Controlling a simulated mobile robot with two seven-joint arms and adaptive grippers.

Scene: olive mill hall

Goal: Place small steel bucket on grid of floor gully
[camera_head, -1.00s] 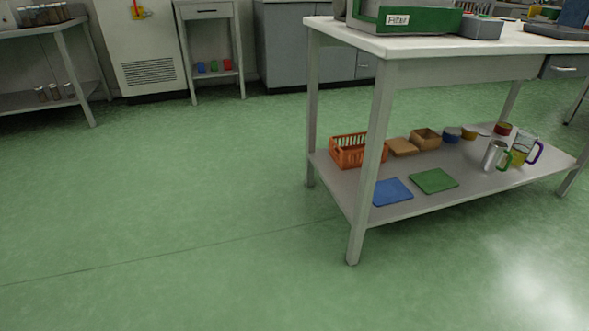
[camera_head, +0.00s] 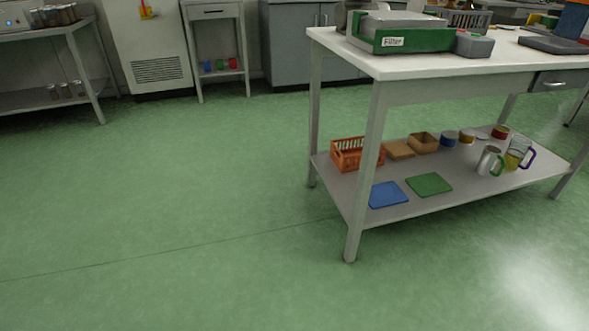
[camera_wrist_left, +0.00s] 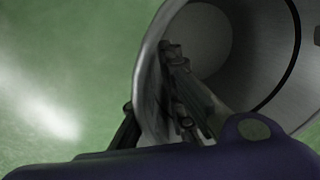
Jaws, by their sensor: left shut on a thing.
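In the left wrist view a grey steel bucket (camera_wrist_left: 205,40) fills the upper right, its open mouth facing the camera. My left gripper (camera_wrist_left: 170,105) is shut on the bucket's rim, with fingers at the wall. Green floor shows behind the bucket. The head view shows neither gripper and no bucket. No floor gully or grid shows in any view.
In the head view a white-topped table (camera_head: 345,225) stands at the right. Its lower shelf holds an orange basket (camera_head: 345,155), blue and green mats and several cups. A side bench (camera_head: 85,75) stands at the far left. Green floor (camera_head: 170,190) is clear at left and centre.

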